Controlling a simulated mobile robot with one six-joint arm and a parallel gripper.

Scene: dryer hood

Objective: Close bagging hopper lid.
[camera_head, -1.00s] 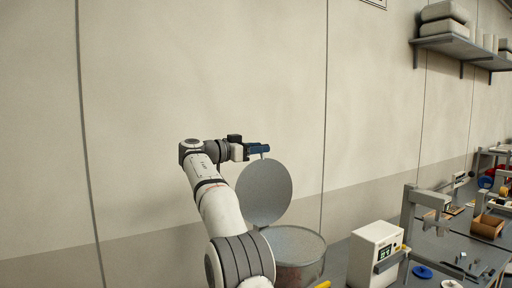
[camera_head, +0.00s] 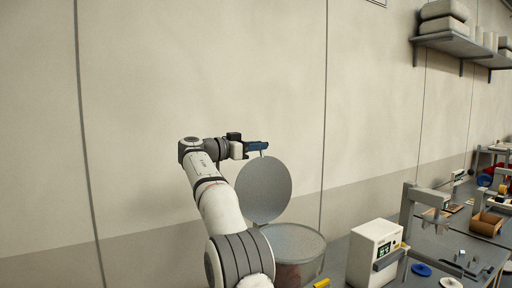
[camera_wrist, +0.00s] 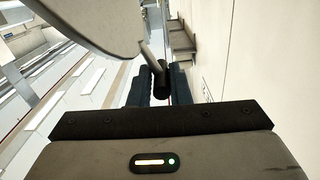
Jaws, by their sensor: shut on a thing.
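The hopper lid (camera_head: 264,190) is a round grey disc standing nearly upright at the back of the round metal hopper (camera_head: 294,243), whose top shows below it. In the wrist view the lid (camera_wrist: 95,22) fills the upper left, with a thin stem and dark knob (camera_wrist: 157,78) reaching to my fingers. My gripper (camera_head: 262,147) is at the lid's upper edge. In the wrist view my gripper (camera_wrist: 160,88) has its two dark blue fingers shut on the knob of the lid. My arm hides part of the hopper's left side.
A wall shelf (camera_head: 455,46) holds sacks at upper right. The wall behind is bare.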

